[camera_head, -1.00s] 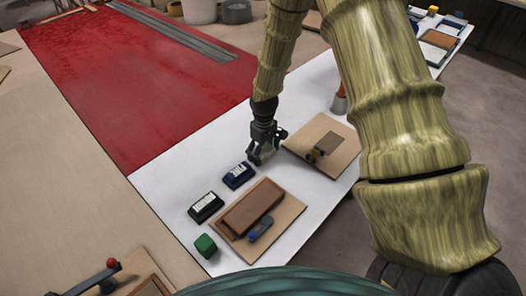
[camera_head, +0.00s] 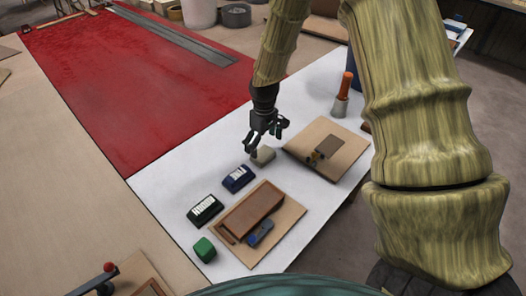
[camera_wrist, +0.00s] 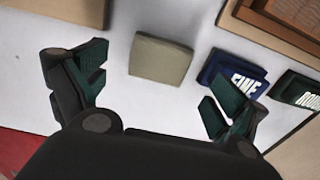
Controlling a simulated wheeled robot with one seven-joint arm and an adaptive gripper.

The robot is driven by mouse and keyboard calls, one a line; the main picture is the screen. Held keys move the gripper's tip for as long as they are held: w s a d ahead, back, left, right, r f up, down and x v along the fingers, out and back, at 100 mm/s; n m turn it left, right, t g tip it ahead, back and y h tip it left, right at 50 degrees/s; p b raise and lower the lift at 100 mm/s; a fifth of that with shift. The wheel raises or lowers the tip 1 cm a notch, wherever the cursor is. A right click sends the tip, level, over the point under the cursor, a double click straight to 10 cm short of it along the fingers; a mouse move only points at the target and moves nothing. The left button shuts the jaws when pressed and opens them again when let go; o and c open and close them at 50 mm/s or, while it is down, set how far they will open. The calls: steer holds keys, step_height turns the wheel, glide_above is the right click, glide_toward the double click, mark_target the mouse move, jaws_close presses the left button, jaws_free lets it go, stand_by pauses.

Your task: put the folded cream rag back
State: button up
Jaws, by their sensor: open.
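The folded cream rag (camera_head: 263,156) is a small, flat, greyish-cream square lying on the white table top. In the wrist view the rag (camera_wrist: 160,58) lies flat beyond my open fingertips, roughly between them and apart from both. My gripper (camera_head: 266,132) is open and empty, just above and behind the rag in the head view. Its two dark green-tipped fingers (camera_wrist: 165,90) are spread wide in the wrist view. Nothing hides the rag in the wrist view.
A blue block marked FINE (camera_head: 238,178) and a dark green labelled block (camera_head: 205,210) stand nearby. A green cube (camera_head: 205,249), a board with a brown wooden tray (camera_head: 252,213) and another board (camera_head: 338,141) lie around. A red panel (camera_head: 140,85) fills the left.

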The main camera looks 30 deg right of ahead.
mark_target(264, 153)
step_height(264, 153, up, 6)
steer(key=shift+r+b, duration=0.2)
steer(key=shift+b, duration=0.25)
stand_by(0.4)
